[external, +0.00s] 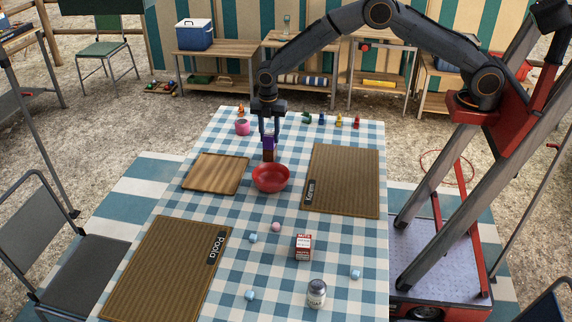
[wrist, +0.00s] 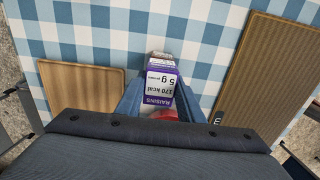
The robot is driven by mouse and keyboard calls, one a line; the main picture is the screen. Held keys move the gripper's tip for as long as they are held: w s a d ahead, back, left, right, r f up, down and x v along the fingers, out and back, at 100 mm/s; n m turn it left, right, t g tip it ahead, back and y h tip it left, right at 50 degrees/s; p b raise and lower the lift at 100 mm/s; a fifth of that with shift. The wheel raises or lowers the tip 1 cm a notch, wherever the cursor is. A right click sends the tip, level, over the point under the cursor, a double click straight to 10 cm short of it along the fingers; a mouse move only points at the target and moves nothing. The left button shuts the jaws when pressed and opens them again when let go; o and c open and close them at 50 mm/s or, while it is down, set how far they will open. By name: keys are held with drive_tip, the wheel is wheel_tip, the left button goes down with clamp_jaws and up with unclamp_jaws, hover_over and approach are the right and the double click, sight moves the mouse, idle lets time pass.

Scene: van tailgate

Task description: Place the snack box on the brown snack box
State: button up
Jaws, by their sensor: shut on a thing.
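My gripper (external: 269,138) is shut on a purple and white snack box (external: 269,143), labelled raisins, near the far middle of the table. In the wrist view the purple snack box (wrist: 160,88) sits between the two blue-grey fingers. The brown snack box (external: 268,156) shows directly below the purple one in the external view, just behind the red bowl. The two boxes look lined up and very close; I cannot tell whether they touch. In the wrist view the held box hides most of what lies beneath it.
A red bowl (external: 271,177) stands just in front of the boxes. A wooden board (external: 215,174) lies left, and a ribbed mat (external: 343,182) lies right. A red-white box (external: 303,246) stands nearer.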

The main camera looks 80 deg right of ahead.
sight(269, 133)
drive_tip(key=shift+f, duration=0.15)
drive_tip(key=shift+f, duration=0.1)
drive_tip(key=shift+f, duration=0.15)
drive_tip(key=o, duration=1.1)
wheel_tip(269, 133, up, 12)
drive_tip(key=b, duration=0.4)
drive_tip(key=s+d+m, duration=0.2)
drive_tip(key=s+m, duration=0.7)
drive_tip(key=s, duration=1)
drive_tip(key=s+d+f+m, duration=0.1)
drive_tip(key=s+d+m, duration=0.2)
drive_tip(key=s+m, duration=0.6)
drive_tip(key=s, duration=1.1)
drive_tip(key=shift+f+t, duration=0.25)
drive_tip(key=shift+t, duration=0.05)
